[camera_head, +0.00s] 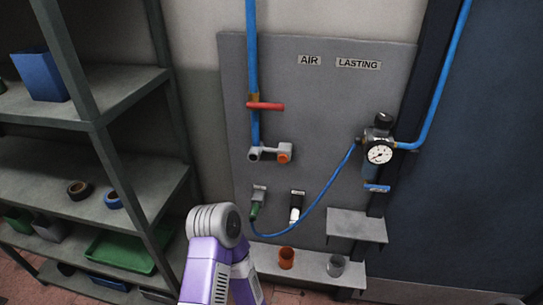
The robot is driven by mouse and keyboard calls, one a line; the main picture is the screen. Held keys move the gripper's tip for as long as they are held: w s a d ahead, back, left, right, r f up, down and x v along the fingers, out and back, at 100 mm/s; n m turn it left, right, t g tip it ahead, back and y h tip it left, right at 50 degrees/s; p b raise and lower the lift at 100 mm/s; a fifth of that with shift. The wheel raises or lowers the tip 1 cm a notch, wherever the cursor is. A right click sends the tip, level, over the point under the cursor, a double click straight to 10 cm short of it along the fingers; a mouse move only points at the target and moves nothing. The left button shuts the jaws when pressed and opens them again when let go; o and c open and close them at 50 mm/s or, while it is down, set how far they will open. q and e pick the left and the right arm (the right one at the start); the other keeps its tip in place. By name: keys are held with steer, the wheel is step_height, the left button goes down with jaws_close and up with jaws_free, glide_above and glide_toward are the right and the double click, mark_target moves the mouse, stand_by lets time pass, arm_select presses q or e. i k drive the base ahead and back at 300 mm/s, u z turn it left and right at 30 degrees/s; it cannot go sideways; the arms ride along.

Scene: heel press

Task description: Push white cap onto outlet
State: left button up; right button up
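A grey wall panel (325,120) carries the labels AIR and LASTING. Low on it are two small outlet fittings side by side. The left outlet (259,192) has a green connector (255,210) with a blue hose. The right outlet (297,196) is dark with a pale front, and a small white piece (294,215) shows at its lower end. I cannot tell whether this piece is the white cap or how it sits. A purple and grey arm link of mine rises at the bottom, left of the outlets. Neither gripper shows.
An orange cup (286,258) and a grey cup (335,266) stand on a low ledge (310,268). A small shelf (357,226) juts out at right. The blue hose (322,200) loops to a gauge (379,153). A red-handled valve (265,106) is above. Metal shelving (95,110) fills the left.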

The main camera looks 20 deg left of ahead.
mark_target(294, 217)
steer(key=z, duration=1.15)
steer(key=i, duration=0.55)
steer(key=u, duration=2.2)
